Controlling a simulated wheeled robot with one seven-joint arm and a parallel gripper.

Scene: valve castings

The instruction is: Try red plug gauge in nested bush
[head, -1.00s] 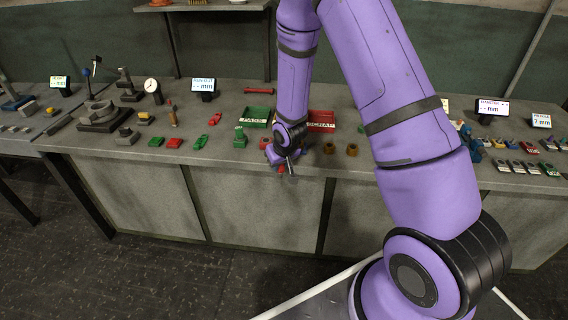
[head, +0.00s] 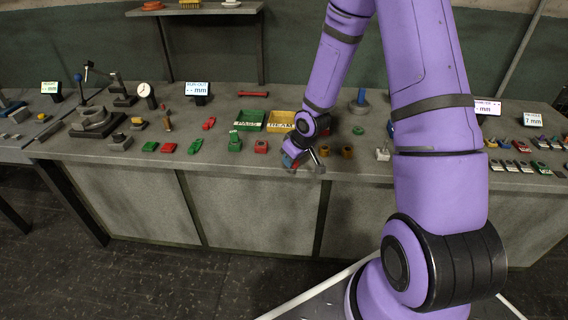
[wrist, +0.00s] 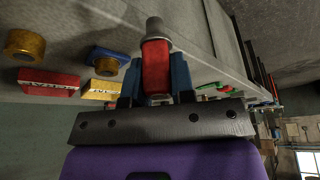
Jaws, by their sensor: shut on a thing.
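My gripper (wrist: 155,82) is shut on the red plug gauge (wrist: 156,64), with its blue fingers on either side of the red body. The gauge's grey end (wrist: 157,32) sticks out past the fingers. In the head view my gripper (head: 300,164) is above the bench's front edge, clear of the bushes. A blue block with a brass bush (wrist: 106,67) in it lies left of the gauge in the wrist view, apart from it; I take it for the nested bush. In the head view I cannot make it out behind my gripper.
Two loose brass bushes (head: 323,150) (head: 348,152) stand right of my gripper. Behind are a green PASS tray (head: 249,120) and a yellow tray (head: 281,121); a red SCRAP tray (wrist: 48,80) shows in the wrist view. Red and green blocks (head: 261,145) (head: 235,141) stand to the left.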

